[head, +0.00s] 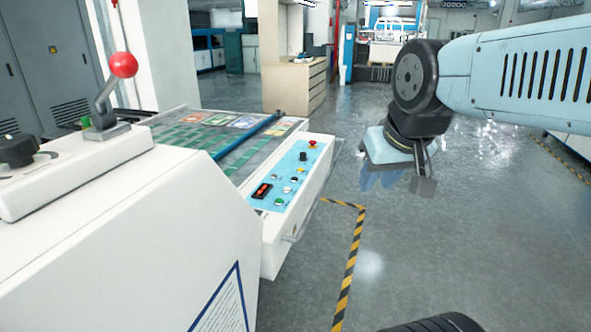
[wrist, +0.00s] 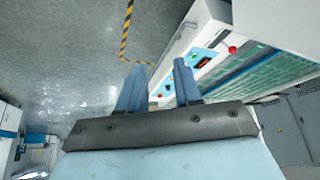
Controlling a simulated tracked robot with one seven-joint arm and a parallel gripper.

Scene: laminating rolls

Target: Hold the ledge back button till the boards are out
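The blue control panel (head: 288,178) is on the sloped side of the white machine. It carries several small buttons, a dark knob (head: 303,156), a red-lit display (head: 262,190) and a green button (head: 279,202). Labels are too small to read, so I cannot tell which is the ledge back button. Green boards (head: 190,138) lie on the machine's bed. My gripper (head: 385,180) hangs in the air right of the panel, apart from it. In the wrist view its two blue fingers (wrist: 158,70) stand apart with nothing between them; the panel (wrist: 203,57) shows beyond them.
A lever with a red ball (head: 123,65) rises from the machine's near white housing (head: 130,240). A blue bar (head: 250,140) crosses the bed. Yellow-black floor tape (head: 350,260) runs beside the machine. Open grey floor lies around and beyond my gripper. A wooden cabinet (head: 295,85) stands behind.

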